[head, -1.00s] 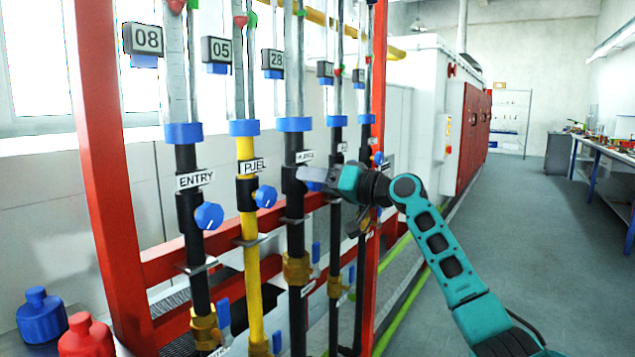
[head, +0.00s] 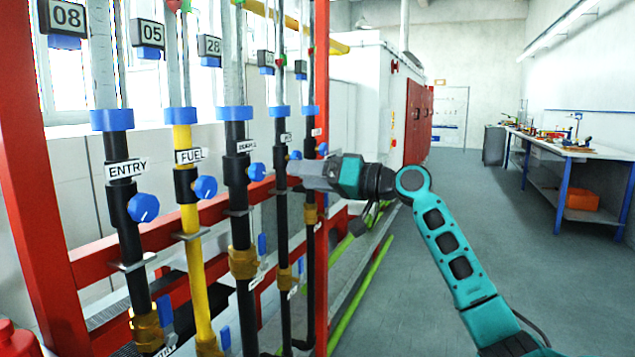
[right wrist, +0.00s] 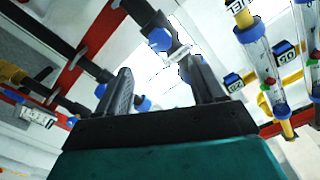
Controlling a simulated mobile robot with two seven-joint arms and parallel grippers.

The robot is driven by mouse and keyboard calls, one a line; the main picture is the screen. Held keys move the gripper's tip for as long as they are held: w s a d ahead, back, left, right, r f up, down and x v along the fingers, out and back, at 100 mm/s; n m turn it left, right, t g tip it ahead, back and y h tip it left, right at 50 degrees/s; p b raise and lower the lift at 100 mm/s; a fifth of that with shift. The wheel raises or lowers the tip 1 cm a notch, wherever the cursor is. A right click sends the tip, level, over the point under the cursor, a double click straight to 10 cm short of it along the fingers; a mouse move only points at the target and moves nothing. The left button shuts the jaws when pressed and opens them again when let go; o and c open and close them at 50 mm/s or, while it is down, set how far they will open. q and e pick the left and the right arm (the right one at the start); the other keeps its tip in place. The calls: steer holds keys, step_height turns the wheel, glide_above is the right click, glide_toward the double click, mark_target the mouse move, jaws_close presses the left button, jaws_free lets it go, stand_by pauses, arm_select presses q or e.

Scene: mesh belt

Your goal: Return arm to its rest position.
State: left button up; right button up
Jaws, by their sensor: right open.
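My right gripper (head: 300,174) reaches in from the right in the head view, at the height of the blue knobs, in front of the far pipes of the rack. In the right wrist view its two dark fingers (right wrist: 160,95) stand wide apart with nothing between them. A black pipe with a blue knob (right wrist: 160,39) shows beyond the fingertips. In the head view the gripper overlaps the far pipes; whether it touches one cannot be told. My left gripper is not in view.
A red frame (head: 38,190) carries several vertical pipes, including a yellow one labelled FUEL (head: 190,235) and a black one labelled ENTRY (head: 130,230). A workbench (head: 570,150) stands at the right. The grey floor (head: 455,200) between them is clear.

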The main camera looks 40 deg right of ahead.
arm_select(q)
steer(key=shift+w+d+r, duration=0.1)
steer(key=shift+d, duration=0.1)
arm_select(e)
steer(key=shift+v, duration=0.85)
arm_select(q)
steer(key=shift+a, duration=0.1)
arm_select(e)
steer(key=shift+f, duration=0.1)
